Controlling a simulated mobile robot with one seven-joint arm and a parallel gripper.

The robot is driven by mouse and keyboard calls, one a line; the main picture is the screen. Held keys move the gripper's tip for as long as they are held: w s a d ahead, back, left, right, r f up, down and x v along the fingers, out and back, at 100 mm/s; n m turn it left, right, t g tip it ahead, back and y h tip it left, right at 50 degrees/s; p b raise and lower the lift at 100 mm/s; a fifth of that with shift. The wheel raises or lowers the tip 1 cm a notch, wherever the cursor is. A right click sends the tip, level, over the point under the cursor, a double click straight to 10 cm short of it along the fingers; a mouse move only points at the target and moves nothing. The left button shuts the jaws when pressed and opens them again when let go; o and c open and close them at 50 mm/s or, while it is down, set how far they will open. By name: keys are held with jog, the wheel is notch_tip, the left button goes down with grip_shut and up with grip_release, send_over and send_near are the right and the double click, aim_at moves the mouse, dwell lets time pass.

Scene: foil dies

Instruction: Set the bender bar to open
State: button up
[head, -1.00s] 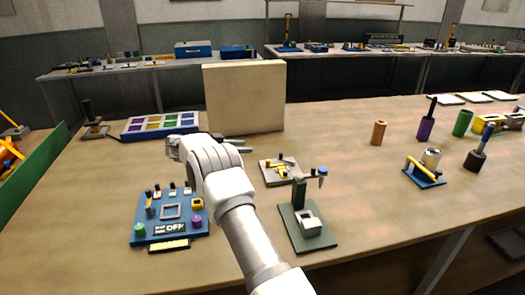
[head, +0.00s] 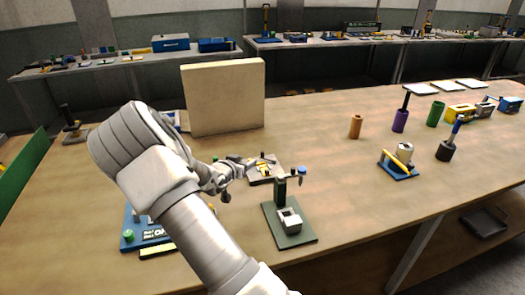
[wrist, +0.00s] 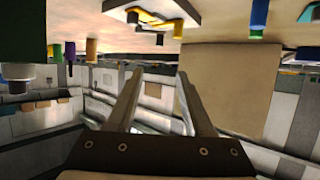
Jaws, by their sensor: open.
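A small pale grey plate (head: 265,178) with yellow bars and dark knobs lies on the bench near the middle of the head view. It also shows at the top of the wrist view (wrist: 185,8), upside down. A blue plate (head: 400,173) with a yellow bar and a pale cylinder stands farther right. I cannot tell for certain which one carries the bender bar, nor how that bar is set. My gripper (head: 240,170) is just left of the grey plate in the head view. Its two fingers are apart and empty in the wrist view (wrist: 159,75).
A green stand with a post (head: 290,232) is close in front of the grey plate. A blue panel (head: 130,240) is partly hidden behind my arm. An upright wooden board (head: 223,97) stands behind. Orange (head: 355,127), purple (head: 400,121) and green (head: 436,113) cylinders stand right.

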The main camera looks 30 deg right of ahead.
aim_at(262, 152)
jog(key=x, duration=1.7)
jog(key=shift+d+f, duration=0.1)
jog(key=shift+f, duration=0.15)
grip_shut()
